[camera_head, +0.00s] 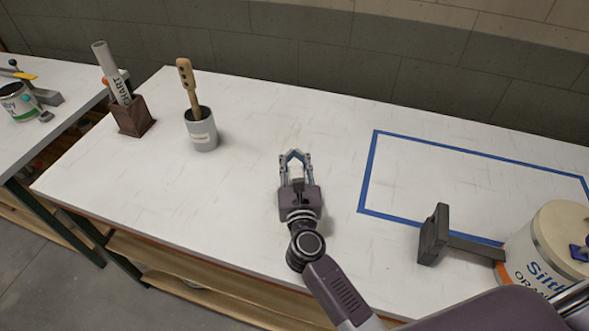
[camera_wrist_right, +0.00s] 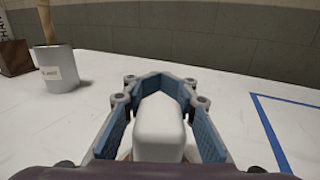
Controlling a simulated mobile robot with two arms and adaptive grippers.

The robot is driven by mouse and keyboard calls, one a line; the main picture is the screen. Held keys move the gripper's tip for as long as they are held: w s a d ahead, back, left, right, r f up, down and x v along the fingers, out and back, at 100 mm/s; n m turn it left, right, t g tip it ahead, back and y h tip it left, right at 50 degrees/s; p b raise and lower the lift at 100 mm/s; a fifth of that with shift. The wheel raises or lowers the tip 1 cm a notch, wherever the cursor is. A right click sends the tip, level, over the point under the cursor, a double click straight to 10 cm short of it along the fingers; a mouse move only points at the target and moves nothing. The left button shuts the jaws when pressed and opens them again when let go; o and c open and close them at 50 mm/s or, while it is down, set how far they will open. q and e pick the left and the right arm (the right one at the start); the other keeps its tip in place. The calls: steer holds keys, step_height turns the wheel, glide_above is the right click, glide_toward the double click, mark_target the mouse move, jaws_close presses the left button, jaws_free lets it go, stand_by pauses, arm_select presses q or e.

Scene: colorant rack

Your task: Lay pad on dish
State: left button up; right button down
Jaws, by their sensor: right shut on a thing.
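My right gripper (camera_head: 294,157) is over the middle of the white table. In the right wrist view its blue-lined fingers (camera_wrist_right: 160,82) are shut around a white, rounded block (camera_wrist_right: 160,125), which looks like the pad. In the head view this block barely stands out from the white tabletop. I cannot tell whether it touches the table. I make out no dish in either view. My left gripper is not in view.
Left on the white table (camera_head: 240,110) stand a brown holder (camera_head: 134,118) with a chart tube and a grey cup (camera_head: 202,135) with a wooden-handled tool. A blue-taped rectangle (camera_head: 366,175), dark bracket (camera_head: 432,236) and large can (camera_head: 535,245) are right. The rectangle's inside is clear.

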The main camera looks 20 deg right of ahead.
mark_target(294, 166)
steer(key=shift+f+b, duration=0.45)
steer(key=shift+f, duration=1.4)
steer(key=shift+f, duration=0.1)
steer(key=shift+f, duration=0.15)
steer(key=c, duration=1.5)
jaws_free()
steer(key=shift+c, duration=0.2)
steer(key=shift+r, duration=0.2)
steer(key=shift+r, duration=0.2)
steer(key=b+v, duration=0.1)
steer(key=v, duration=0.4)
steer(key=b+v, duration=0.1)
steer(key=v, duration=0.5)
steer(key=shift+s+f+b, duration=0.15)
steer(key=shift+f+b, duration=0.1)
steer(key=shift+b, duration=0.15)
steer(key=shift+s+a+r, duration=0.1)
steer(key=shift+s+r, duration=0.05)
steer(key=shift+s, duration=0.2)
